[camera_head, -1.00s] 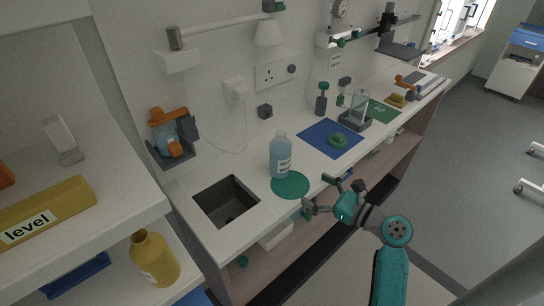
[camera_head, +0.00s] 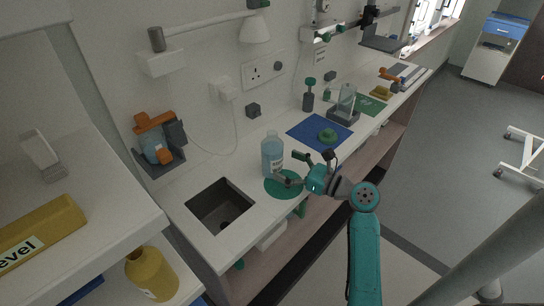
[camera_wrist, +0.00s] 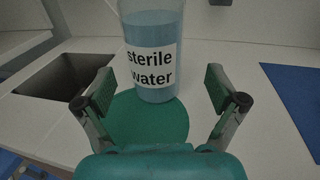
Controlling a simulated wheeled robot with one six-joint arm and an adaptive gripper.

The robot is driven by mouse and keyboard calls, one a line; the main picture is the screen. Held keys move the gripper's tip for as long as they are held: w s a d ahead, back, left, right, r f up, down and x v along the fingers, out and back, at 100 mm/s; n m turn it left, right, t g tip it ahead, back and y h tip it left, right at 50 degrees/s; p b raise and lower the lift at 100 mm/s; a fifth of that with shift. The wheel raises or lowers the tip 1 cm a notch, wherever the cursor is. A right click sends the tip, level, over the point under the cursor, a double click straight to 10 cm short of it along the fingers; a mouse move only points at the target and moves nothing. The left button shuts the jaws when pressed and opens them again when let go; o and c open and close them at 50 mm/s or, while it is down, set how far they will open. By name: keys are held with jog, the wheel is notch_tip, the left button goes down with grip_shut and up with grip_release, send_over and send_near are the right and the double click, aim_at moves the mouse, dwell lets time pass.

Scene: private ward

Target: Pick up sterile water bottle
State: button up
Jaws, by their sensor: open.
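The sterile water bottle (camera_head: 271,156) is clear with blue liquid and stands upright on the counter at the back edge of a round green mat (camera_head: 283,184). In the wrist view the bottle (camera_wrist: 152,52) shows its white label reading "sterile water". My gripper (camera_head: 290,168) is open and empty over the mat, in front of and to the right of the bottle. In the wrist view my gripper's fingers (camera_wrist: 158,92) are spread, with the bottle ahead between them. A gap of green mat (camera_wrist: 150,122) shows between my palm and the bottle. The bottle's top is cut off there.
A sink (camera_head: 221,205) is left of the mat. An orange wall holder (camera_head: 158,136) is behind left. Shelves with yellow containers (camera_head: 150,274) stand at the left.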

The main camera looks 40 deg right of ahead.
aim_at(272, 160)
jog(key=x, duration=0.5)
jog(key=shift+s+a, duration=0.1)
jog(key=shift+a, duration=0.15)
grip_shut()
